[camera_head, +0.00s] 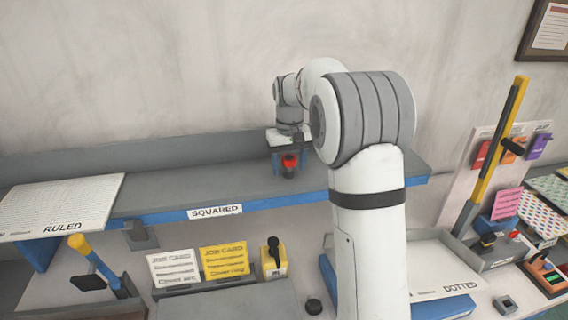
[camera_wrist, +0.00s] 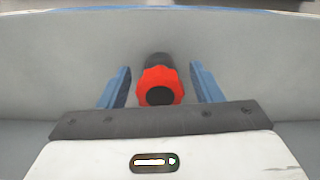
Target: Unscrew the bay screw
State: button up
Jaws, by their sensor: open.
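The bay screw has a red scalloped knob (camera_wrist: 160,86) with a dark centre, and a dark part shows behind it. It stands on the grey shelf marked SQUARED (camera_head: 160,192), where the red knob also shows in the head view (camera_head: 289,161). My gripper (camera_wrist: 160,88) is open, with one blue finger on each side of the knob. A gap shows between the knob and each finger in the wrist view. In the head view my gripper (camera_head: 289,165) is over the shelf, and its body hides part of the screw.
A white RULED board (camera_head: 60,205) lies at the left end of the shelf. Below are job cards (camera_head: 223,260), a yellow block with a black knob (camera_head: 273,262) and a white DOTTED board (camera_head: 435,270). A yellow-black bar (camera_head: 497,145) rises at right. The shelf beside the screw is clear.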

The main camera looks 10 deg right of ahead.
aim_at(289, 157)
notch_tip(289, 157, up, 3)
jog(key=shift+f+p, duration=0.2)
jog(key=shift+p, duration=0.7)
jog(key=shift+r, duration=1.15)
jog(key=m, duration=1)
